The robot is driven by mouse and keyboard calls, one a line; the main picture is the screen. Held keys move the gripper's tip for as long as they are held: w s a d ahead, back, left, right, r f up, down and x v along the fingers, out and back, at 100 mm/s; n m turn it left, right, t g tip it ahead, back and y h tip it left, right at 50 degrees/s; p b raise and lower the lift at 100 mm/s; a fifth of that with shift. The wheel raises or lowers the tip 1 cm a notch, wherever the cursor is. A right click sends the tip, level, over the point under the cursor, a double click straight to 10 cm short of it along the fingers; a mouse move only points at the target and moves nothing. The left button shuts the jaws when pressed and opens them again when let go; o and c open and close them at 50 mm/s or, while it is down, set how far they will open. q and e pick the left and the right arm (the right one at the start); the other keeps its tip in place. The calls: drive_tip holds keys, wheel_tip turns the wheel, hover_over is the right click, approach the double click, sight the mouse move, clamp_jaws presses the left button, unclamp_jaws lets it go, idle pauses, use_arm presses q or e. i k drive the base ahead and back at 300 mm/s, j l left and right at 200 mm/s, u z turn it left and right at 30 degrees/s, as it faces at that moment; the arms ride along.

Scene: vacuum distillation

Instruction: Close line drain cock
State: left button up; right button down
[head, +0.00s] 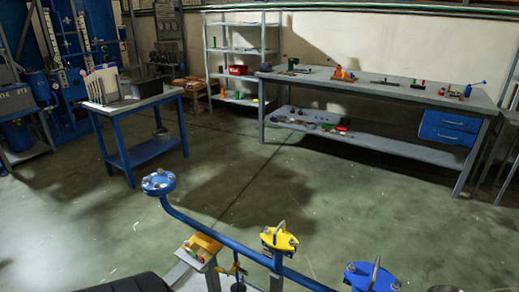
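A blue pipe line (215,235) runs from a blue bolted flange (158,182) down to the right. On or beside it are a yellow flanged fitting with a metal loop (279,239) and a blue flanged fitting (371,278). A small yellow handle-like part (235,269) sits by the pipe, above a dark part at the bottom edge. It may be the drain cock, but it is too small to tell, and so is its handle position. Neither of my grippers shows.
An orange-yellow tray with small items (203,246) is left of the pipe. A blue cart (147,150) stands behind at left. A long grey workbench (380,88) and a shelf rack (243,52) line the back wall. The floor between is clear.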

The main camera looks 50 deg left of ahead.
sight(219, 270)
drive_tip(key=k+j+u, duration=0.2)
drive_tip(key=u, duration=0.15)
drive_tip(key=k+j+u, duration=0.15)
drive_tip(key=j+u, duration=0.15)
